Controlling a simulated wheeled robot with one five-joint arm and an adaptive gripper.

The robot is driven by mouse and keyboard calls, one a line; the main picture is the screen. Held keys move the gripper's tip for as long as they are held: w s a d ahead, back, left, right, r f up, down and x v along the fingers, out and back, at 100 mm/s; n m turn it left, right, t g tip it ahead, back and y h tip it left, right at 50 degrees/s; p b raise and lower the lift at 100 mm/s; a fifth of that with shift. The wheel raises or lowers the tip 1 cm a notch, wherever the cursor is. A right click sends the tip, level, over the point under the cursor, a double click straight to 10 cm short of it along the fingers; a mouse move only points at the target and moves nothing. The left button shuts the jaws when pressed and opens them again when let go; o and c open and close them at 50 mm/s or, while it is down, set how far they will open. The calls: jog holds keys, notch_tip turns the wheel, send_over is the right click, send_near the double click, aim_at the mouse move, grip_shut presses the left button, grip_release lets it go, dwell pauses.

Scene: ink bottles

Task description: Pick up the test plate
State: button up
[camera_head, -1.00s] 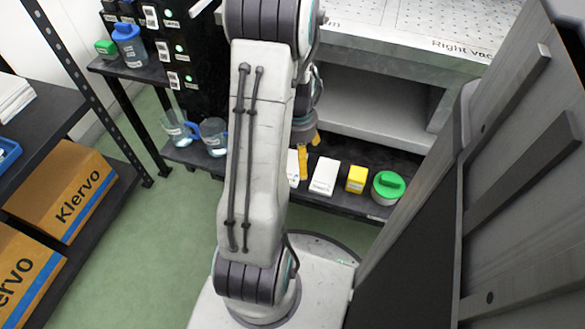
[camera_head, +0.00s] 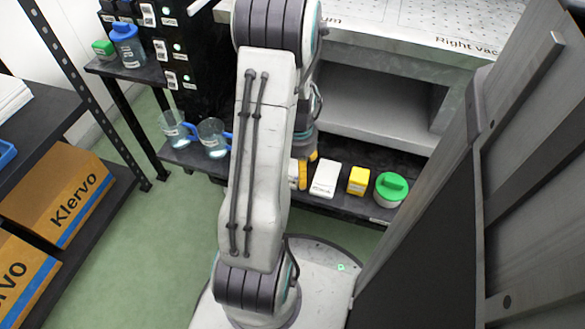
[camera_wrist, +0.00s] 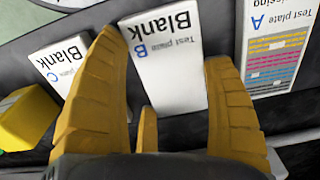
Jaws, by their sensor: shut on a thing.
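In the wrist view a white test plate B (camera_wrist: 172,75) marked "Blank" stands between the yellow fingers of my gripper (camera_wrist: 163,50). The gripper is shut on it, with a finger along each side and a third finger at the near side. Test plate C (camera_wrist: 62,62), also marked "Blank", is to the left. Test plate A (camera_wrist: 275,50), with coloured rows, is to the right. In the head view my gripper (camera_head: 302,172) is low at the shelf, partly hidden by my arm. Plate C (camera_head: 325,179) shows beside it. I cannot tell whether plate B is clear of the shelf.
A yellow box (camera_head: 358,181) and a green-lidded jar (camera_head: 390,189) stand right of plate C on the dark shelf (camera_head: 345,205). Two clear jugs (camera_head: 212,138) are at the left. A metal table (camera_head: 390,42) overhangs the shelf. A large grey panel (camera_head: 530,150) stands at right.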

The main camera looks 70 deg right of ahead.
jog(key=c, duration=0.5)
jog(key=shift+o, duration=0.2)
jog(key=shift+r, duration=0.1)
